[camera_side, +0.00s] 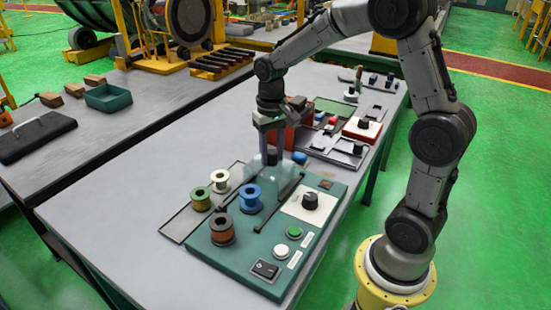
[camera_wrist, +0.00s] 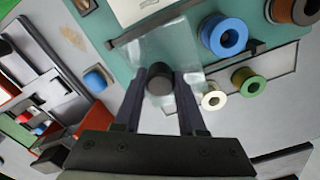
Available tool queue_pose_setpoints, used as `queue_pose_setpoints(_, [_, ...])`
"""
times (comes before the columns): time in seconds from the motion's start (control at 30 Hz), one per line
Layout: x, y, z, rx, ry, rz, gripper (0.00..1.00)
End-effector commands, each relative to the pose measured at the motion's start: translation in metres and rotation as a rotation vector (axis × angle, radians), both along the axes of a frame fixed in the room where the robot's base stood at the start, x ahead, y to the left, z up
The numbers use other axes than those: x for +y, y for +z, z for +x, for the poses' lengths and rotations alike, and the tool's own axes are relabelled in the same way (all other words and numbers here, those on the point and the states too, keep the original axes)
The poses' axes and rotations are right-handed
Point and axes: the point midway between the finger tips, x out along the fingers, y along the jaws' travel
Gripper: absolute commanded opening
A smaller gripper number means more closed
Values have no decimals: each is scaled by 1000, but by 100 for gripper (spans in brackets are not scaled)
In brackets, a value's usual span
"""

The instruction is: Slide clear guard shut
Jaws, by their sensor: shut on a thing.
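The clear guard (camera_side: 254,172) is a see-through cover on the green winding station (camera_side: 325,228), between two dark rails (camera_side: 279,207). It also shows in the wrist view (camera_wrist: 150,48), faint against the green plate. A dark round knob (camera_wrist: 160,80) stands at the guard. My gripper (camera_side: 271,158) points down over the guard, and its two fingers are closed on either side of the knob. In the wrist view my gripper (camera_wrist: 161,84) has the knob between its fingertips. The guard's exact edges are hard to make out.
A blue spool (camera_side: 249,197) and a copper-coloured spool (camera_side: 222,231) stand on the station. Green (camera_side: 201,199) and white (camera_side: 220,180) spools stand on a grey tray beside it. A black dial (camera_side: 310,200) and a green button (camera_side: 294,232) are at the right.

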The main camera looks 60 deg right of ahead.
Motion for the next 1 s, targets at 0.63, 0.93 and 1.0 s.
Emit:
queue_pose_setpoints(0.63, [30,2,1,-5,2,-1,9])
queue_pose_setpoints(0.93, [43,2,1,-5,2,-1,9])
queue_pose_setpoints(1.0, [47,2,1,-5,2,-1,9])
